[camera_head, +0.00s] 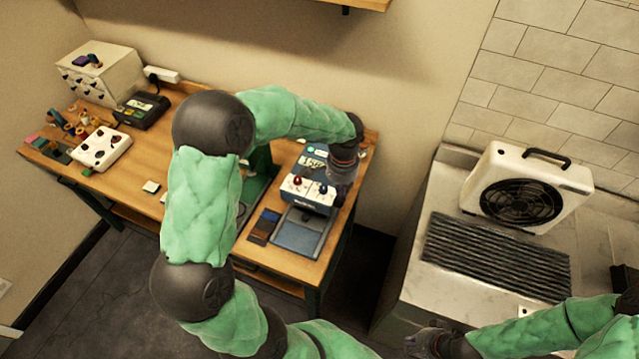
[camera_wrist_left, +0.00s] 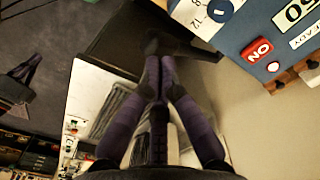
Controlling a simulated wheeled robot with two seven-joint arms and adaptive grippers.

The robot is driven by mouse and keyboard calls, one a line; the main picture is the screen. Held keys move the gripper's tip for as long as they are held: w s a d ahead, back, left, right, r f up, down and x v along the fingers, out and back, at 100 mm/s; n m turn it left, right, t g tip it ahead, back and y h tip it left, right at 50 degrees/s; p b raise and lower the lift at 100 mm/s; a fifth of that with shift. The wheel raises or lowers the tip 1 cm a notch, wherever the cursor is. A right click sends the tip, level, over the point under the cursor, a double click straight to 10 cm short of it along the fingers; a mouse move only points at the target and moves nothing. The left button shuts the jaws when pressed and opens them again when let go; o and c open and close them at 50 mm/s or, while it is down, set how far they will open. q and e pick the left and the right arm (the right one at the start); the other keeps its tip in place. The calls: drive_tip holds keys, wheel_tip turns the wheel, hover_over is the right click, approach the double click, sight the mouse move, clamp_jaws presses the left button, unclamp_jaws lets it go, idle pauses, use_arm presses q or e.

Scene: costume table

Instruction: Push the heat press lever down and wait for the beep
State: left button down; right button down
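The machine I take for the heat press (camera_head: 308,193) stands on the right part of the wooden table. It has a blue body, a white top with a red and a blue knob, and a grey-blue pad (camera_head: 300,232) in front. My left gripper (camera_head: 343,167) is at its right side. In the left wrist view its blue panel (camera_wrist_left: 262,25) with a red button is close at the upper right. My left gripper's purple fingers (camera_wrist_left: 160,60) come together at the tips; I cannot tell whether they touch the lever. My right gripper (camera_head: 428,343) is low at the right, away from the table.
A white fan unit (camera_head: 520,190) and a dark ribbed mat (camera_head: 495,256) are on the counter at right. A white cabinet (camera_head: 100,73), a black device (camera_head: 142,109), a white box (camera_head: 101,149) and several spools are on the table's left. My left arm hides the table's middle.

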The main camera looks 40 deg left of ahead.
sight(338, 201)
use_arm(q)
drive_tip(key=shift+f, duration=0.1)
idle(0.3)
drive_tip(key=shift+f+b, duration=0.7)
drive_tip(key=shift+f, duration=0.2)
drive_tip(key=shift+s+d+f+b, duration=0.1)
drive_tip(key=shift+s+f+b, duration=0.15)
drive_tip(key=shift+f+b, duration=0.3)
drive_tip(key=shift+s+d+f+b, duration=0.1)
drive_tip(key=shift+s+f+b, duration=0.15)
drive_tip(key=shift+f, duration=0.45)
drive_tip(key=shift+s+f+b, duration=0.15)
drive_tip(key=shift+f+b, duration=0.35)
drive_tip(key=shift+f, duration=0.1)
drive_tip(key=shift+s+f+b, duration=0.15)
drive_tip(key=shift+f+b, duration=0.35)
drive_tip(key=shift+f, duration=0.05)
drive_tip(key=shift+s+f+b, duration=0.15)
drive_tip(key=shift+f+b, duration=0.8)
drive_tip(key=shift+f, duration=0.3)
